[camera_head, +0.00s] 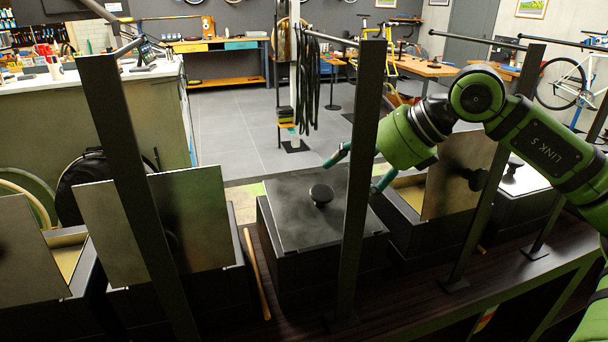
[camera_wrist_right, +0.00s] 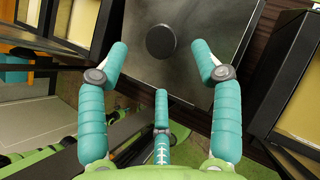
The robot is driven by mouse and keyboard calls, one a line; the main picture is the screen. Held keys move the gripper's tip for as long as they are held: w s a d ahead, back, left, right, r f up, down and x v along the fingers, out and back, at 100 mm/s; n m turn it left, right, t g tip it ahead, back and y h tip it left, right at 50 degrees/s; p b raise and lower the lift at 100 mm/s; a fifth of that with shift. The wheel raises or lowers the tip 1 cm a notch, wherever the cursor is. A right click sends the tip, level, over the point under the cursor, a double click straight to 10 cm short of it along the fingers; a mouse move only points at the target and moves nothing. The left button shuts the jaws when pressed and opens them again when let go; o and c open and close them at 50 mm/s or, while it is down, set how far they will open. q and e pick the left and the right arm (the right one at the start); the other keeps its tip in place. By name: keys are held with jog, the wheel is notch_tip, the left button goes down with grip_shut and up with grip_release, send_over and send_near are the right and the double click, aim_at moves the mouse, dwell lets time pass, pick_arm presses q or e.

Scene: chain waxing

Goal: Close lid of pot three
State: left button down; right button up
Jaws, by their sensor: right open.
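The middle pot (camera_head: 300,277), third from the left, is a dark box. Its grey lid (camera_head: 290,230) lies flat across the top, with a black round knob (camera_head: 320,194) at its centre. The lid and knob also show in the right wrist view (camera_wrist_right: 160,40). My right gripper (camera_head: 350,177) has teal fingers and is at the far right side of this lid, partly behind a dark post. In the right wrist view its fingers (camera_wrist_right: 160,62) are spread wide and empty, with the knob beyond them. Whether a fingertip touches the lid cannot be told. My left gripper is not in view.
Pots with raised lids stand to the left (camera_head: 185,305) and right (camera_head: 430,235); the far right pot's lid (camera_head: 520,178) lies flat. Dark upright posts (camera_head: 360,190) stand along the bench front. A thin wooden stick (camera_head: 256,272) lies between two pots.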

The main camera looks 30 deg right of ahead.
aim_at(325, 192)
jog(key=p, duration=0.1)
jog(key=a+f+p, duration=0.1)
jog(key=shift+w+f+p, duration=0.25)
jog(key=shift+p, duration=0.15)
jog(key=p+x, duration=0.1)
jog(key=x, duration=0.2)
jog(key=shift+w+f, duration=0.2)
jog(key=shift+w, duration=0.05)
jog(key=shift+w+a+f, duration=0.15)
jog(key=shift+w+f, duration=0.05)
jog(key=shift+s, duration=0.1)
jog(key=shift+f, duration=0.1)
jog(key=c, duration=1.3)
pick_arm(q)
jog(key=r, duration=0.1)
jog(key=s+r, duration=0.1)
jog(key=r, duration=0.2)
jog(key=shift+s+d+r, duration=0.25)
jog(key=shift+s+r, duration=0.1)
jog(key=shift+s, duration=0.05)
pick_arm(e)
jog(key=shift+d, duration=0.2)
grip_shut()
